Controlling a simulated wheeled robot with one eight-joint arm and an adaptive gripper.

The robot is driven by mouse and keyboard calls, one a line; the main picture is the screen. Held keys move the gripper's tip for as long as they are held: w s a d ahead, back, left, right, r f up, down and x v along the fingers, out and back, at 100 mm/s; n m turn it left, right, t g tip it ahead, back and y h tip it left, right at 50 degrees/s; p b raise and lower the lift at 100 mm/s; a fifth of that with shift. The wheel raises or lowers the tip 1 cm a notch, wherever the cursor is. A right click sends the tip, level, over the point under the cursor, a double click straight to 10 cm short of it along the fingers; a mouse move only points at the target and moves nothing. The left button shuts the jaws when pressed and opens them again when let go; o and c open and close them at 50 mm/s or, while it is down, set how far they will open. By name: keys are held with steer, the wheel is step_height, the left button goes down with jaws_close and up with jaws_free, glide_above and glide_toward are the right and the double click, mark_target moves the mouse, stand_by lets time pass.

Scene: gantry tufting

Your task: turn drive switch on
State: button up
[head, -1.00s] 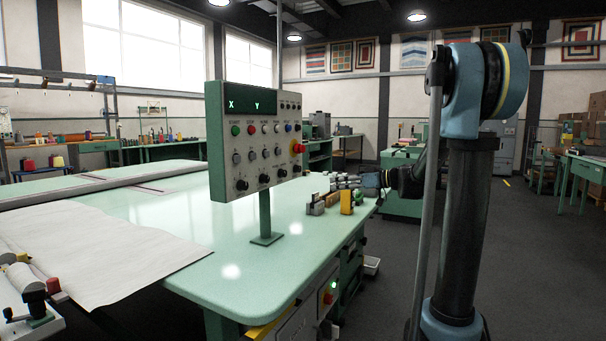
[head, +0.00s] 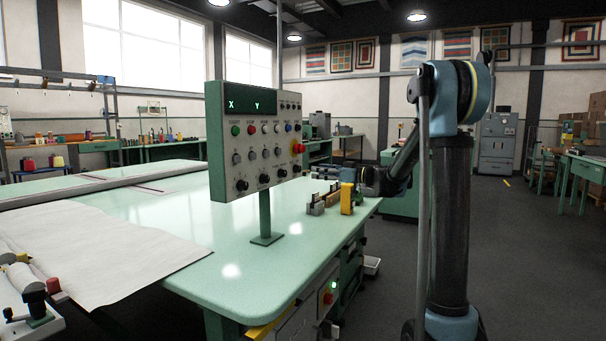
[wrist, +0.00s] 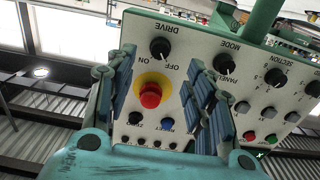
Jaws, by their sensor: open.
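The drive switch is a black rotary knob (wrist: 160,47) on the grey control panel, with DRIVE, OFF and ON lettering around it. The wrist view shows the panel upside down. In the head view this knob (head: 282,173) is at the panel's lower right. The pointer is too small to read for certain. My gripper (wrist: 162,76) is open and empty, its two ribbed fingers spread either side of the red stop button in the wrist view. In the head view my gripper (head: 330,173) is right of the panel, apart from it.
The red stop button (wrist: 150,95) on its yellow ring sits beside the drive knob. The panel (head: 226,150) stands on a post above the green table (head: 200,270). A yellow block (head: 347,198) and other small items lie below my gripper.

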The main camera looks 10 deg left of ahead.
mark_target(300, 169)
steer(key=x, duration=0.9)
steer(key=c, duration=1.1)
